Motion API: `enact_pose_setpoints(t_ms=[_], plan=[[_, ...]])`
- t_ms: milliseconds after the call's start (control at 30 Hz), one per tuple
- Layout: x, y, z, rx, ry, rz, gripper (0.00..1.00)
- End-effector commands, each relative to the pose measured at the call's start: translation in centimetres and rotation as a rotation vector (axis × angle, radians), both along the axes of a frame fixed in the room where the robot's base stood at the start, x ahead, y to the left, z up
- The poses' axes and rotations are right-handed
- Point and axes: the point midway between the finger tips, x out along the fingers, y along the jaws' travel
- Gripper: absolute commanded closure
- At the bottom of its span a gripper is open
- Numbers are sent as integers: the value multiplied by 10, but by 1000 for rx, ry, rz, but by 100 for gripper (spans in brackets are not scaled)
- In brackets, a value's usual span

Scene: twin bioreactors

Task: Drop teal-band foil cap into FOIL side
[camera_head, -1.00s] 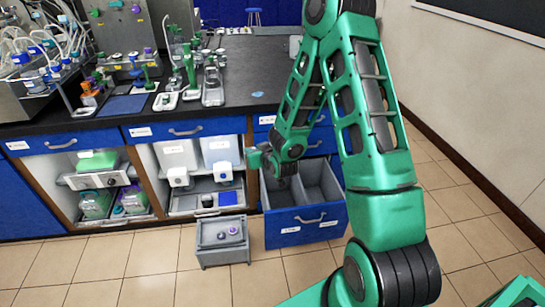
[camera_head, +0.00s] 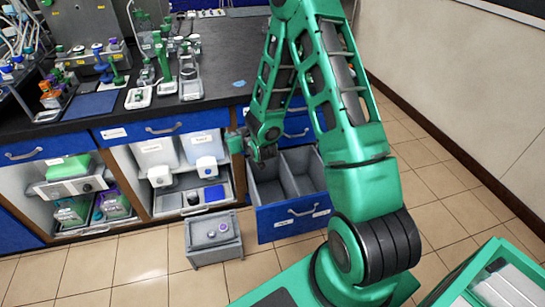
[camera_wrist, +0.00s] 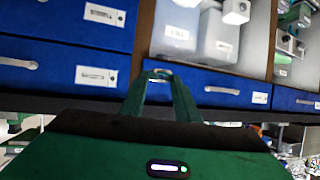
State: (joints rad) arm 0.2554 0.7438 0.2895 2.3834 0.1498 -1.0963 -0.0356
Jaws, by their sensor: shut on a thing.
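My gripper (camera_wrist: 160,80) has its green fingers shut on a small silvery-white thing (camera_wrist: 159,74), likely the foil cap; only a sliver shows and no teal band can be made out. In the head view my gripper (camera_head: 268,156) is dark and small, over the back of the left compartment of the open blue drawer (camera_head: 296,216). The drawer has a left compartment (camera_head: 268,192) and a right compartment (camera_head: 304,176), split by a grey divider. Two white labels are on its front, too small to read, so I cannot tell which side is FOIL.
A grey stool-like box (camera_head: 213,238) with small round items on top stands left of the drawer. The black bench (camera_head: 225,65) with bottles and racks lies behind. Open shelves (camera_head: 180,170) hold white containers. Tiled floor is free at the right.

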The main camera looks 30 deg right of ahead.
Motion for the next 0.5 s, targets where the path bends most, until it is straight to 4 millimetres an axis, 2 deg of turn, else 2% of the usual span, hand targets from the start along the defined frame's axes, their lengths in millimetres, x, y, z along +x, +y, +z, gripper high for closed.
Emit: enact_pose_setpoints(t_ms=[300,500], plan=[[10,-92,-104,16,11,-154,92],[3,-143,-157,0,7,-219,92]])
